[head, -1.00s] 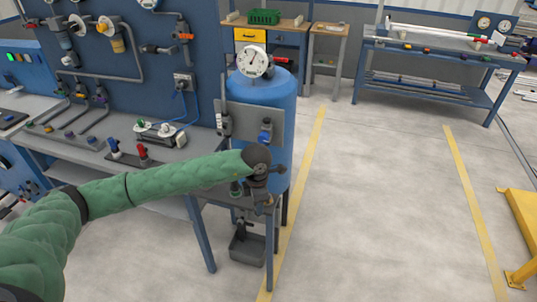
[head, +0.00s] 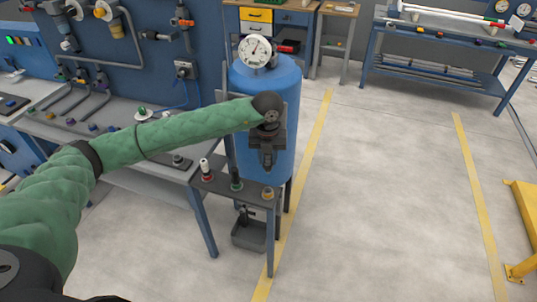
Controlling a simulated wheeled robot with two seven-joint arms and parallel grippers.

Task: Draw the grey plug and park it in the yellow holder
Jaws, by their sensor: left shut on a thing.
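My left gripper (head: 266,158) is in front of the blue tank, above the small stand, pointing down. It is shut on a small dark thing, taken to be the grey plug, mostly hidden between the jaws. The yellow holder (head: 267,194) is at the right end of the stand's top, below the gripper and apart from it. A green holder (head: 236,184) with a dark upright piece is in the middle, and a red one (head: 207,177) with a pale-topped piece is at the left. My right gripper is not in view.
The blue tank (head: 280,90) with a round gauge (head: 255,50) stands right behind the gripper. A workbench (head: 120,165) with pipes and fittings is at the left. A grey bin (head: 249,235) is under the stand. The floor to the right is open.

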